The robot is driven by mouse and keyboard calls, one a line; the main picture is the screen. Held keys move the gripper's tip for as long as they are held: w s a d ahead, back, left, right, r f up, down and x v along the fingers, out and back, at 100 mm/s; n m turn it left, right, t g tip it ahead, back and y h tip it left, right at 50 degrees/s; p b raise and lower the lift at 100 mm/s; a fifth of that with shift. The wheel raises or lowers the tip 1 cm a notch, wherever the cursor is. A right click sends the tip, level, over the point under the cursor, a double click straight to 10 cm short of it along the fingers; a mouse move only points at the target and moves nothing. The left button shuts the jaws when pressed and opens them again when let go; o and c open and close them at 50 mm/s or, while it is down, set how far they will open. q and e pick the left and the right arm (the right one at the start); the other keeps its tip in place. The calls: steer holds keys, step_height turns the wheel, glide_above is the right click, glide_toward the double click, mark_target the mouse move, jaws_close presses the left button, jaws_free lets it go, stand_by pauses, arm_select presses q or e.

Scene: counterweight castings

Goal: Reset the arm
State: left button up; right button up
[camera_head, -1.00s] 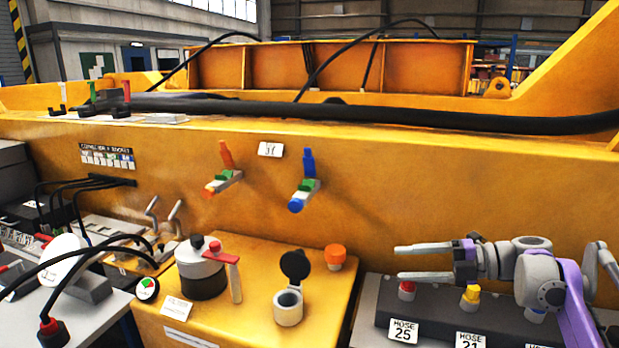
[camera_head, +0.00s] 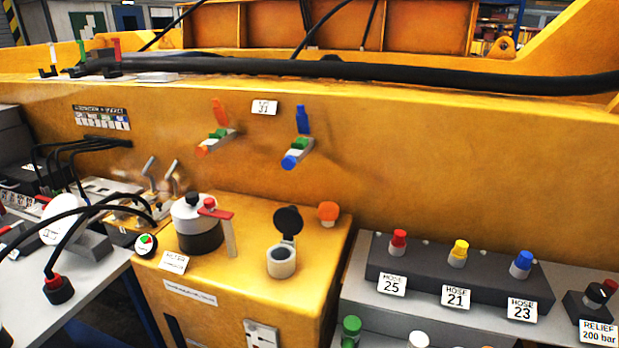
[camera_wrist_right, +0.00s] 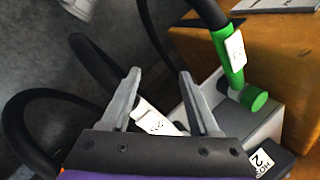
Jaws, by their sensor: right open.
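My right gripper (camera_wrist_right: 160,76) shows in the right wrist view with its two grey fingers spread apart and nothing held between them. A black hose with a white tag (camera_wrist_right: 158,118) passes behind the fingers, lower in the picture; I cannot tell how far away it is. To the right of the fingers is a green hose end (camera_wrist_right: 228,58) with a white tag, apart from them. Neither of my grippers shows in the head view now.
The head view shows a block with red, yellow and blue caps (camera_head: 450,277) on a grey bench, and a yellow box (camera_head: 320,255) with a round filter pot (camera_head: 198,228). A yellow beam (camera_head: 420,150) crosses behind. Loose black hoses (camera_wrist_right: 28,118) lie left of the gripper.

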steer(key=s+d+f+n+t+h, duration=0.1)
steer(key=s+d+f+n+h, duration=0.2)
steer(key=s+f+n, duration=0.65)
arm_select(q)
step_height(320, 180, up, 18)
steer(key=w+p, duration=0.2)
steer(key=p, duration=1.4)
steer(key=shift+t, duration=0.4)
arm_select(e)
steer(key=w+r+n+t, duration=0.1)
steer(key=w+r+n, duration=0.1)
steer(key=r, duration=1.8)
steer(key=shift+w, duration=0.65)
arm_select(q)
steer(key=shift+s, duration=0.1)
arm_select(e)
steer(key=shift+s, duration=0.15)
steer(key=shift+c, duration=0.4)
